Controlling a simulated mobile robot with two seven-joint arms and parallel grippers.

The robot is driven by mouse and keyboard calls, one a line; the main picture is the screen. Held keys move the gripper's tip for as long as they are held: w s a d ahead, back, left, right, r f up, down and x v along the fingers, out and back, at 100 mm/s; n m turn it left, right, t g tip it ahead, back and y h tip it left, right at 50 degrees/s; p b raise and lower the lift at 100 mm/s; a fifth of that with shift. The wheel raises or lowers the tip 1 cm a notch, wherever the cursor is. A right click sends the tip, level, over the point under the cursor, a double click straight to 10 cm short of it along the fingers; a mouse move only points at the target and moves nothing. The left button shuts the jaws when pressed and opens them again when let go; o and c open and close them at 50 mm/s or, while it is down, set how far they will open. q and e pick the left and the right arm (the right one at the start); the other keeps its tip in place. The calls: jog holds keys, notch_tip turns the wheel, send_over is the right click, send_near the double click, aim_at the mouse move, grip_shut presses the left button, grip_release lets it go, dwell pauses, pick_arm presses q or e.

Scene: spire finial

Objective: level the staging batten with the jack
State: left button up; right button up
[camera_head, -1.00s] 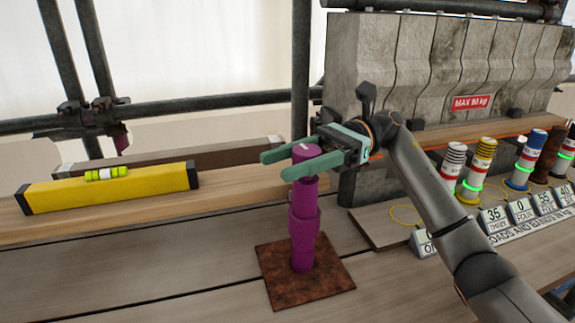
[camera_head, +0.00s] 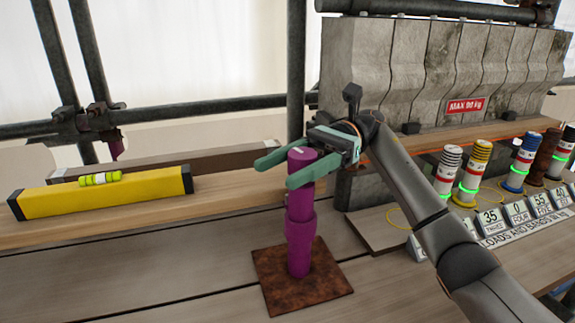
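The purple jack (camera_head: 299,235) stands upright on a rusty square plate, with a pale mark on its top. My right gripper (camera_head: 272,174) has its green fingers on either side of the jack's head and looks closed on it; the near finger hides part of the head. The wooden batten (camera_head: 225,194) runs behind the jack. A yellow spirit level (camera_head: 135,194) with a green vial (camera_head: 100,178) lies on it at the left; the bubble is too small to read. My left gripper is out of view.
Grey concrete blocks (camera_head: 390,70) with a red "MAX" sign (camera_head: 466,105) stand behind on the right. Several banded cylinders (camera_head: 474,170) and number tags (camera_head: 490,218) line the right side. Scaffold poles (camera_head: 297,70) stand behind. The front left boards (camera_head: 110,275) are clear.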

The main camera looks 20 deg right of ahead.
jog(key=shift+o, duration=1.4)
jog(key=v, duration=0.7)
jog(key=shift+d, duration=0.25)
jog(key=shift+w+r, duration=0.1)
jog(key=shift+r, duration=0.1)
